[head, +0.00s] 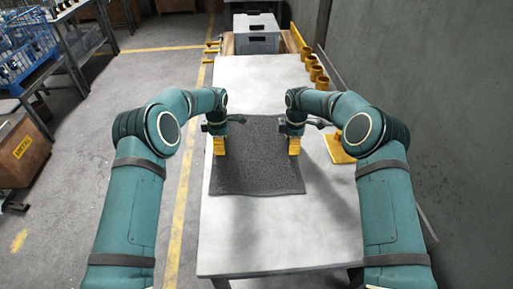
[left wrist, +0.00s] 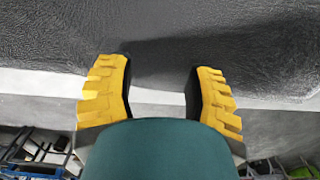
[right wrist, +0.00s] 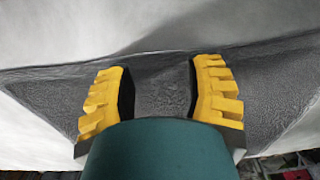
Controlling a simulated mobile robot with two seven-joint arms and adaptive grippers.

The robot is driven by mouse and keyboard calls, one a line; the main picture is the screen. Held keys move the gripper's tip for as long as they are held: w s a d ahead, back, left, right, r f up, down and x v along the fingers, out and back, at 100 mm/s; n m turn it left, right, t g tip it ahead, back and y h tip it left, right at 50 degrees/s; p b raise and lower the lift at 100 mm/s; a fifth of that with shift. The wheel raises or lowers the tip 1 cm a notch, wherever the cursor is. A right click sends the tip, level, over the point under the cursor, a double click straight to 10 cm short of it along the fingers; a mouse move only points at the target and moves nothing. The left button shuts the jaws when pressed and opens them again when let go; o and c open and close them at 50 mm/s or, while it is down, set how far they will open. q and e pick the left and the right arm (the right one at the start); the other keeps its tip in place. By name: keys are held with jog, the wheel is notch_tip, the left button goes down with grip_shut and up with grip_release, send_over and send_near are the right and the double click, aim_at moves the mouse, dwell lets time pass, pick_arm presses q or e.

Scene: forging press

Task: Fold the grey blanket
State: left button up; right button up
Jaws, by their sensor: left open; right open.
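The grey blanket (head: 256,172) lies on the white table, spread as a dark rectangle with its near edge toward me. My left gripper (head: 220,150) is open at the blanket's left side; in the left wrist view the blanket (left wrist: 220,45) shows beyond its parted fingers (left wrist: 160,90). My right gripper (head: 293,148) is open at the blanket's right side; in the right wrist view the blanket (right wrist: 160,92) shows between and beside its fingers (right wrist: 162,88), with a raised ridge or fold near the fingertips. I cannot tell whether either gripper touches the cloth.
The white table (head: 280,238) is bare in front of the blanket. A grey crate (head: 256,40) stands at the far end. Yellow cups (head: 315,70) line the right edge by the wall. A yellow plate (head: 338,150) lies right of the blanket, partly behind my right arm.

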pick_arm(q)
jog(key=shift+f, duration=0.3)
pick_arm(e)
jog(key=shift+f, duration=0.25)
pick_arm(q)
jog(key=shift+c, duration=0.3)
pick_arm(e)
jog(key=shift+c, duration=0.3)
pick_arm(q)
jog(key=shift+s+f, duration=0.1)
jog(key=c, duration=0.8)
pick_arm(e)
jog(key=shift+s+f, duration=0.1)
jog(key=c, duration=0.8)
pick_arm(q)
jog(key=shift+f, duration=0.1)
grip_shut()
pick_arm(e)
jog(key=shift+f, duration=0.1)
grip_shut()
